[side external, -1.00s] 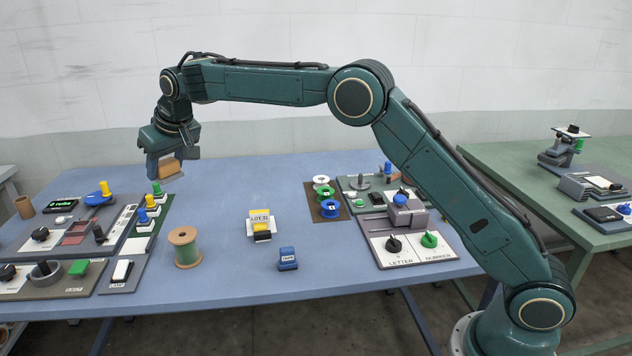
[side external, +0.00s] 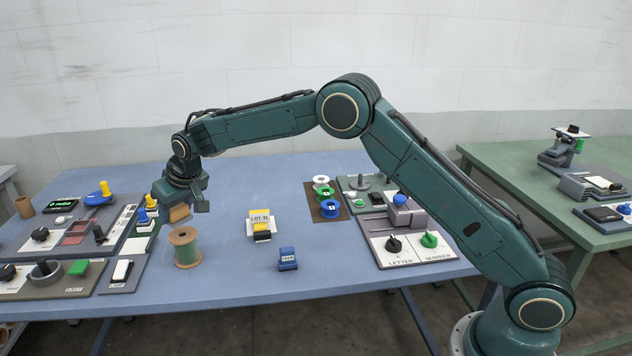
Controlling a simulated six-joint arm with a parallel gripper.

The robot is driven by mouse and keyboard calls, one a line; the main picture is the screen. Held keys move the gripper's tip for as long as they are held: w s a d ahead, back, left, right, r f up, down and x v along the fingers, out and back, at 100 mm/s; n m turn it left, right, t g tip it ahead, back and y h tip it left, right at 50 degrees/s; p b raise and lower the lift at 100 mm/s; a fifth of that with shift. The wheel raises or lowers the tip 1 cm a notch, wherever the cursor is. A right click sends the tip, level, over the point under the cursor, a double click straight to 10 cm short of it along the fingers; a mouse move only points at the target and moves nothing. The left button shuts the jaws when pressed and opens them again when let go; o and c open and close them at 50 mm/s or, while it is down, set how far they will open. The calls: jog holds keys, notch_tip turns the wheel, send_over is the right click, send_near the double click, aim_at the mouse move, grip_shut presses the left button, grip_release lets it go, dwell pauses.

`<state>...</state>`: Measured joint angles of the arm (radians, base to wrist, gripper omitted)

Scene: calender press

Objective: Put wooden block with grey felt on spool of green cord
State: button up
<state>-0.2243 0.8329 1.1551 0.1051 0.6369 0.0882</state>
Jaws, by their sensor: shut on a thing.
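The wooden block with grey felt (side external: 179,213) is held in my gripper (side external: 183,209), which is shut on it. Only the tan wood of the block shows clearly; the felt is hard to make out. The spool of green cord (side external: 186,250) stands upright on the blue table, with tan wooden flanges and green cord around its middle. In the picture the held block appears just above the spool's top flange, slightly left of its centre. They look apart, but I cannot tell the exact gap or depth offset.
Control panels with knobs and yellow, green and blue pegs (side external: 110,235) lie left of the spool. A yellow LOT block (side external: 260,222) and a blue block (side external: 287,258) stand to the right. Blue table (side external: 225,280) around the spool's right side is clear.

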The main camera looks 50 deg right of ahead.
aim_at(181, 212)
jog(key=shift+f, duration=1.75)
jog(key=shift+f, duration=0.15)
jog(key=o, duration=1)
jog(key=shift+c, duration=0.2)
jog(key=shift+s+r, duration=0.1)
jog(key=shift+r, duration=0.3)
jog(key=v, duration=1.1)
jog(key=shift+s+r, duration=0.15)
jog(key=shift+r, duration=0.05)
